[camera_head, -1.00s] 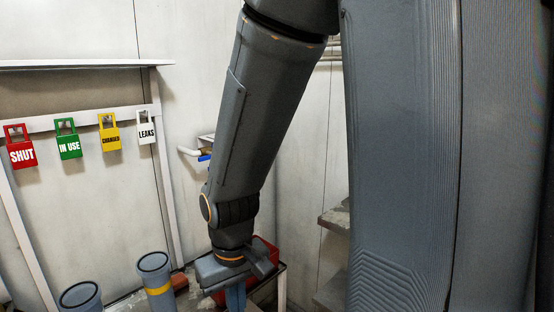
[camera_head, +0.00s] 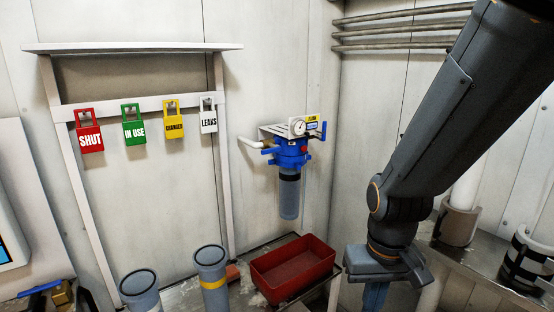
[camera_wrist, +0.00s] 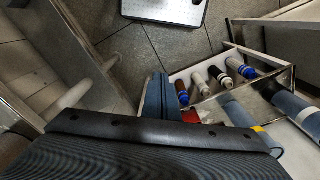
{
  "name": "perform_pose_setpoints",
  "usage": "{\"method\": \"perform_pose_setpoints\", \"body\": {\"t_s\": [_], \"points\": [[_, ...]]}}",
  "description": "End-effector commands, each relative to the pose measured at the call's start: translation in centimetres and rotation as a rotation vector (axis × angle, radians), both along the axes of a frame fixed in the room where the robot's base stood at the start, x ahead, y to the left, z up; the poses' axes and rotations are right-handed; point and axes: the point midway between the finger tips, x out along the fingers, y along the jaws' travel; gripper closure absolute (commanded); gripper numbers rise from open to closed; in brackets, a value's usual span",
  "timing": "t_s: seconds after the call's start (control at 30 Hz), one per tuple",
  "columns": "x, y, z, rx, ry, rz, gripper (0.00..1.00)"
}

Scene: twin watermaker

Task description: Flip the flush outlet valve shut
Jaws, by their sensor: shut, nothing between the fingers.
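A filter unit (camera_head: 287,155) with a blue head, a round gauge and a clear bowl hangs on the back wall. A blue lever (camera_head: 323,131) stands upright at its right side, and a white pipe with a blue part is at its left. A brass valve (camera_head: 62,294) with a blue handle (camera_head: 38,289) is cut off at the lower left. I cannot tell which of these is the flush outlet valve. My gripper (camera_head: 375,296) is shut and empty, pointing down, right of the filter unit and apart from it. Its blue fingers also show in the wrist view (camera_wrist: 158,103).
A red tray (camera_head: 293,281) sits on the bench below the filter unit. Two grey cylinders (camera_head: 211,278) stand left of it. Coloured tags (camera_head: 89,131) hang on a rack. The wrist view shows a drawer (camera_wrist: 213,71) holding several bottles.

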Motion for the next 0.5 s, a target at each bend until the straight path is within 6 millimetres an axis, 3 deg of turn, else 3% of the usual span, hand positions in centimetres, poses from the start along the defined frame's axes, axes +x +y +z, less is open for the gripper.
{"method": "perform_pose_setpoints", "body": {"t_s": [0.17, 0.37, 0.5], "points": [[2.3, 2.1, -0.3, 0.084, -0.042, -0.214, 1.00], [8.9, 7.1, 1.1, 0.382, -0.102, -0.809, 1.00], [14.1, 10.3, 4.2, 0.670, -0.073, -1.245, 1.00]]}}
